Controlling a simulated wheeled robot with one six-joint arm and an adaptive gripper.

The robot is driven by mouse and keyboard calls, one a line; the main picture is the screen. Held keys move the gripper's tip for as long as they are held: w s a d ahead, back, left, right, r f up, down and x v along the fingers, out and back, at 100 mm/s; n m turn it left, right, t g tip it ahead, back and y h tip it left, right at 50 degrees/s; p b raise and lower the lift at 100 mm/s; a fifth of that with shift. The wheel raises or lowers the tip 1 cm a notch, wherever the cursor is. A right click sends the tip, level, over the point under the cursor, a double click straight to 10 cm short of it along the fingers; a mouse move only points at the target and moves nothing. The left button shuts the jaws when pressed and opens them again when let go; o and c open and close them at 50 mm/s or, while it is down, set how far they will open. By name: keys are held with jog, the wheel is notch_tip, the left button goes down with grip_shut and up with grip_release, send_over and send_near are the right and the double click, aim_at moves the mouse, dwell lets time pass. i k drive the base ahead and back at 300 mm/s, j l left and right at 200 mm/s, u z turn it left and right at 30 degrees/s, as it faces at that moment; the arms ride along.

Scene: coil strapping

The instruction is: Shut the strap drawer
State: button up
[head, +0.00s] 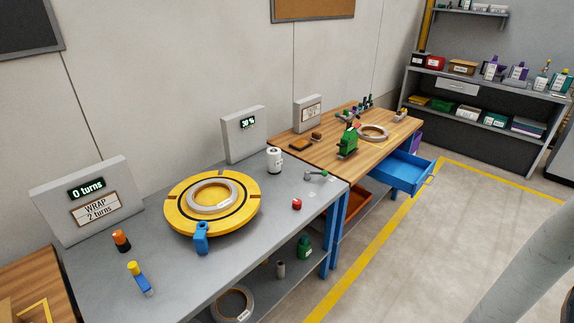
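A blue drawer (411,187) is pulled out from under the right end of the wooden bench (318,157). It juts out to the right over the floor, and its inside looks empty from here. A small handle shows at its front. My gripper is not in view. A pale grey shape at the lower right edge looks like part of my arm.
The grey bench (160,275) at left carries a yellow turntable (175,217) with a coil on it. A dark shelf unit (480,120) with several goods stands at the back right. Floor (440,250) in front of the drawer is clear, marked by yellow lines.

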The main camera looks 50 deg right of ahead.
aim_at(407, 172)
jog(key=z, duration=2.2)
jog(key=i+l+u, duration=0.1)
jog(key=i+l, duration=0.15)
jog(key=i, duration=0.2)
jog(key=i+l+u, duration=0.1)
jog(key=i+l, duration=0.2)
jog(key=i, duration=0.15)
jog(key=i+l, duration=0.35)
jog(key=i+j+u, duration=0.05)
jog(key=i, duration=0.05)
